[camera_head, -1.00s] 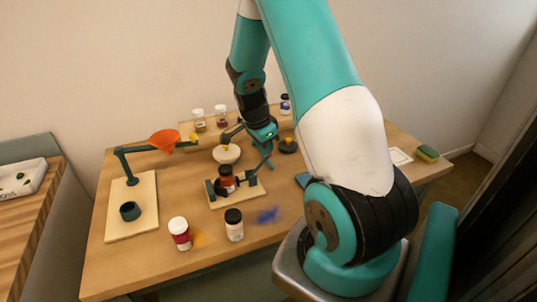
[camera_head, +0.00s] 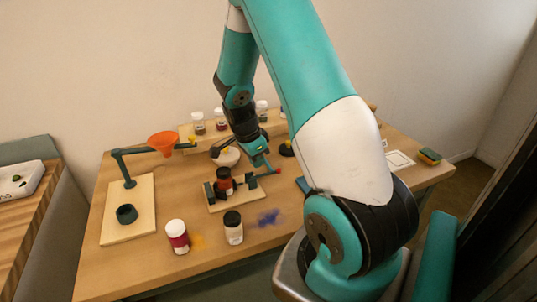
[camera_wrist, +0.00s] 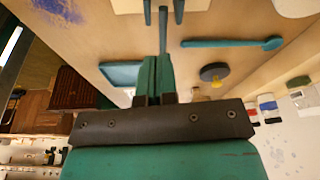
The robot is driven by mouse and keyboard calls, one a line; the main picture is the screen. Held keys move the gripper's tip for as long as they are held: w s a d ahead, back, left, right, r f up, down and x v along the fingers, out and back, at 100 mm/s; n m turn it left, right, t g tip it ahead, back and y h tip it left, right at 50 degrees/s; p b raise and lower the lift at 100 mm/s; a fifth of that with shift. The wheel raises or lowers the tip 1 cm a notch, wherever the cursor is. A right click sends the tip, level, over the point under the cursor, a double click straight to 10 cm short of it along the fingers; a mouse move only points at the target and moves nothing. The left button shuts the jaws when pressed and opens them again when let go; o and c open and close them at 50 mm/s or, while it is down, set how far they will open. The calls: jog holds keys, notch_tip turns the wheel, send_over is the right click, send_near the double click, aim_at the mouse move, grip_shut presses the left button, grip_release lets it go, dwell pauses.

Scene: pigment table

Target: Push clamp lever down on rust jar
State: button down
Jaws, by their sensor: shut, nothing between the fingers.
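The rust jar (camera_head: 223,178), dark-lidded with a red-brown body, stands in the dark clamp on a pale wooden base (camera_head: 232,206) in the head view. In the wrist view the grey lever (camera_wrist: 163,30) runs from the top edge down to my fingertips. My gripper (camera_head: 266,166) is shut and empty, just above the lever's outer part; it also shows in the wrist view (camera_wrist: 158,62). I cannot tell whether it touches the lever.
A red-labelled jar (camera_head: 177,236) and a black-lidded white jar (camera_head: 233,228) stand in front. A white bowl (camera_head: 228,157) is behind the clamp. An orange funnel (camera_head: 163,140) hangs at left. A teal spoon (camera_wrist: 235,43) and a blue tray (camera_wrist: 118,73) lie near my gripper.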

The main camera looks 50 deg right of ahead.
jog(key=b+v, duration=0.1)
jog(key=v, duration=1.6)
jog(key=shift+r+b, duration=0.2)
jog(key=shift+b, duration=0.1)
jog(key=shift+a, duration=0.1)
jog(key=a+n+t+y, duration=0.1)
jog(key=a+n, duration=0.7)
jog(key=a, duration=0.2)
jog(key=s+a+r+n+y, duration=0.1)
jog(key=s+a+n+y, duration=0.4)
jog(key=s+a+n, duration=1.2)
jog(key=a+n, duration=0.4)
jog(key=shift+s+a+r+n+y, duration=0.3)
jog(key=shift+s+a+r+y, duration=0.1)
